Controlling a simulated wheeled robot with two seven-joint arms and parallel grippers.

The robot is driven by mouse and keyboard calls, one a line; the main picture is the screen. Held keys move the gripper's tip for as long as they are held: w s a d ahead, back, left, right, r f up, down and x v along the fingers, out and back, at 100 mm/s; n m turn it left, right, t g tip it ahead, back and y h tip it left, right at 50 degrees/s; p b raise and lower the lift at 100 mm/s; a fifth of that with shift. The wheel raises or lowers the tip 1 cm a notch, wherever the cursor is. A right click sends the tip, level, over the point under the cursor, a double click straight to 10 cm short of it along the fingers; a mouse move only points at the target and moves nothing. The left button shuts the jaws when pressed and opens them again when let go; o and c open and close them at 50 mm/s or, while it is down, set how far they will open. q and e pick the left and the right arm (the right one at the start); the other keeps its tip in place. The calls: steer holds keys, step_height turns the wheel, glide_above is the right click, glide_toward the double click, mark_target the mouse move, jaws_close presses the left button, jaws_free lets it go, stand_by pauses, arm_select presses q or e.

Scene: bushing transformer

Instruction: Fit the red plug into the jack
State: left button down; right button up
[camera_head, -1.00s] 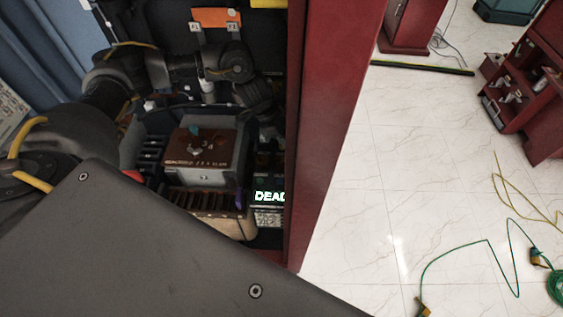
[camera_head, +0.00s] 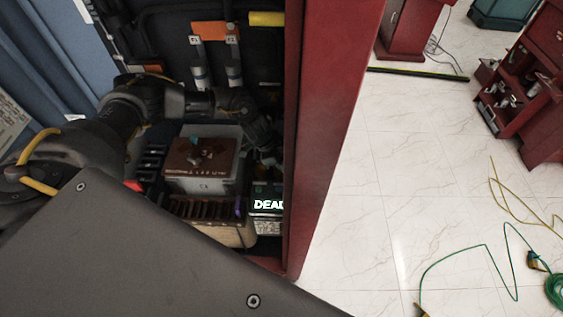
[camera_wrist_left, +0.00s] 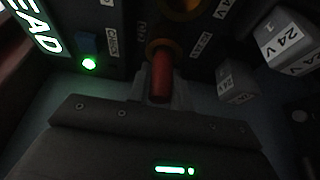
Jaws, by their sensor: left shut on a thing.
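In the left wrist view, my left gripper (camera_wrist_left: 160,92) is shut on the red plug (camera_wrist_left: 161,74), which stands out between the fingers. The plug's far end meets or overlaps the lower orange-ringed jack (camera_wrist_left: 151,46) in the dark panel; I cannot tell whether it is inside. A second orange-ringed jack (camera_wrist_left: 186,5) shows above it, cut by the frame edge. In the head view my left arm reaches into the cabinet, with its wrist bent down at the right, near the red frame; the plug and fingertips are not discernible there. My right gripper is not in view.
A lit display (camera_head: 268,204) reading "DEAD" sits low in the cabinet, beside a brown-topped box (camera_head: 203,160). The red cabinet post (camera_head: 325,120) stands close to the right of my wrist. A green light (camera_wrist_left: 89,63) glows left.

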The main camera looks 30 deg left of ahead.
arm_select(q)
steer(key=shift+f, duration=0.25)
steer(key=shift+f, duration=0.15)
